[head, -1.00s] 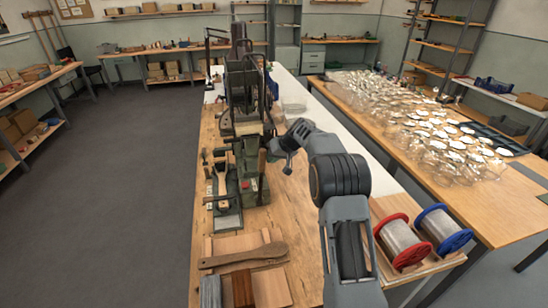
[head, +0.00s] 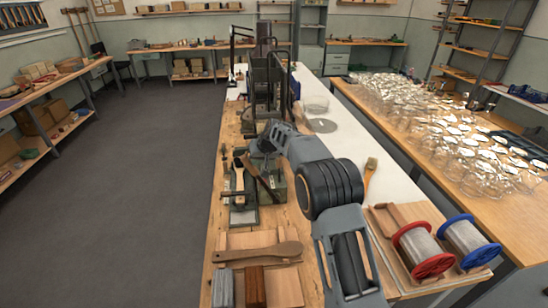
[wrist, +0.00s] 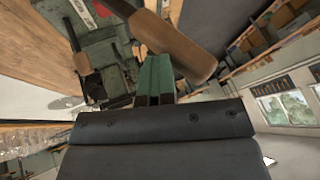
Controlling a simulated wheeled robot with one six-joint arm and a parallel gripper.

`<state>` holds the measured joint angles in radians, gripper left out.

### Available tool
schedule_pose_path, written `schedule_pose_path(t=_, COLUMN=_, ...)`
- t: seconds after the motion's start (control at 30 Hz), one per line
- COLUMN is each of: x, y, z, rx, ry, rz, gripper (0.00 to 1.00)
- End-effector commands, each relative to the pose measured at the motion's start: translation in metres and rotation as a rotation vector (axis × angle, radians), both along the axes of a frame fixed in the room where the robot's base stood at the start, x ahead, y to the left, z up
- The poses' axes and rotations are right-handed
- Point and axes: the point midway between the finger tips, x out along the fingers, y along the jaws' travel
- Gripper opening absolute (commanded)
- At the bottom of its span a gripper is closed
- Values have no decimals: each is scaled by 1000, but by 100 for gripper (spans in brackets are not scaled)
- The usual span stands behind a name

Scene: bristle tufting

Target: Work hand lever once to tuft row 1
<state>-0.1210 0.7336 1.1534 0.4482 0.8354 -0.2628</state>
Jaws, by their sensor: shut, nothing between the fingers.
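The green tufting machine (head: 275,190) stands on the wooden bench, partly hidden behind my arm. Its hand lever has a brown wooden grip (wrist: 178,45), seen large in the wrist view. In the head view a dark, slanted bar below my gripper seems to be the same lever (head: 262,178). My gripper (head: 254,152) is shut and empty. In the wrist view its green fingers (wrist: 154,78) are together, close to the wooden grip; whether they touch it I cannot tell. A light wooden brush body (head: 239,180) lies in the fixture at the machine's left side.
A paddle-shaped wooden brush (head: 258,254) and wood blocks lie at the bench front. A red spool (head: 423,251) and a blue spool (head: 470,237) stand at the right. A bristled brush (head: 370,172) lies on the white top. Clear-wrapped goods cover the right table (head: 400,107).

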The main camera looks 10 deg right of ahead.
Motion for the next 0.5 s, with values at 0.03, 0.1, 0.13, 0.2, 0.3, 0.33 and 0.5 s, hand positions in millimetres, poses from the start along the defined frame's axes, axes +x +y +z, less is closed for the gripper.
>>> schedule_pose_path(t=0.03, x=0, y=14, z=-5, rx=2, ry=-1, rz=5, gripper=0)
schedule_pose_path(t=0.1, x=0, y=29, z=-12, rx=3, ry=-3, rz=4, gripper=0)
schedule_pose_path(t=0.13, x=0, y=35, z=-15, rx=4, ry=-3, rz=4, gripper=0)
schedule_pose_path(t=0.2, x=0, y=48, z=-22, rx=4, ry=-3, rz=4, gripper=0)
schedule_pose_path(t=0.3, x=0, y=65, z=-32, rx=4, ry=-2, rz=3, gripper=0)
schedule_pose_path(t=0.33, x=0, y=69, z=-35, rx=4, ry=-3, rz=4, gripper=0)
schedule_pose_path(t=0.5, x=0, y=90, z=-51, rx=3, ry=-2, rz=3, gripper=0)
